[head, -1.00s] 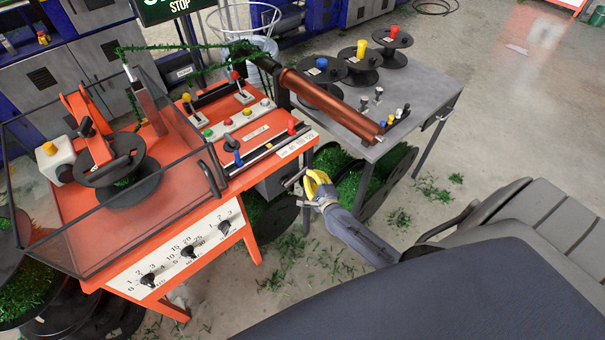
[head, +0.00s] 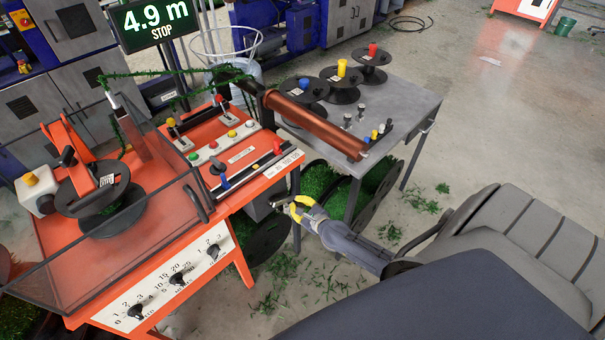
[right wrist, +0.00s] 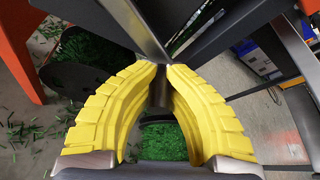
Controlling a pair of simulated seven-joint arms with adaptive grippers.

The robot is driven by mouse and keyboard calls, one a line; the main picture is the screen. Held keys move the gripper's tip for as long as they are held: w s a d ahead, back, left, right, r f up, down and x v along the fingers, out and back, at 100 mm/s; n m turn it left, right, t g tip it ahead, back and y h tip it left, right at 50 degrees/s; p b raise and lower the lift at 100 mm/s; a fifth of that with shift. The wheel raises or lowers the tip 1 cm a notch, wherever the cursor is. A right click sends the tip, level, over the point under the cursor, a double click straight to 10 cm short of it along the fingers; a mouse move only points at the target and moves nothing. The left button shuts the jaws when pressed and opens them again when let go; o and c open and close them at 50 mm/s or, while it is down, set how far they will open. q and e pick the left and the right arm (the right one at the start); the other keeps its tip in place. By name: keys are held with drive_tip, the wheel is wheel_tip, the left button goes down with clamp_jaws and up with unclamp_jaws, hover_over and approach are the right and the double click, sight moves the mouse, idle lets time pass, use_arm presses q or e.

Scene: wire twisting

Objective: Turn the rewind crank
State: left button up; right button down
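The rewind crank is a grey metal arm with a handle below the right front corner of the orange machine (head: 240,200). In the head view the crank (head: 281,202) is small and partly covered by my right gripper (head: 289,207). In the right wrist view the crank's dark handle (right wrist: 160,88) stands between the yellow fingers of that gripper (right wrist: 160,68). The fingertips nearly meet around it, against the grey crank arm (right wrist: 135,25). My left gripper is not in view.
A grey side table (head: 400,100) with several spools and a copper-coloured roller (head: 315,125) stands right of the machine. Reels with green wire (head: 318,180) lie beneath. A display (head: 155,20) reads 4.9 m STOP.

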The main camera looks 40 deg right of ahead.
drive_tip(key=shift+d+f, duration=0.15)
drive_tip(key=shift+d, duration=0.05)
idle(0.3)
drive_tip(key=c, duration=1.3)
unclamp_jaws()
drive_tip(key=shift+a, duration=0.15)
drive_tip(key=shift+o, duration=0.2)
drive_tip(key=shift+s, duration=0.1)
drive_tip(key=v, duration=1.2)
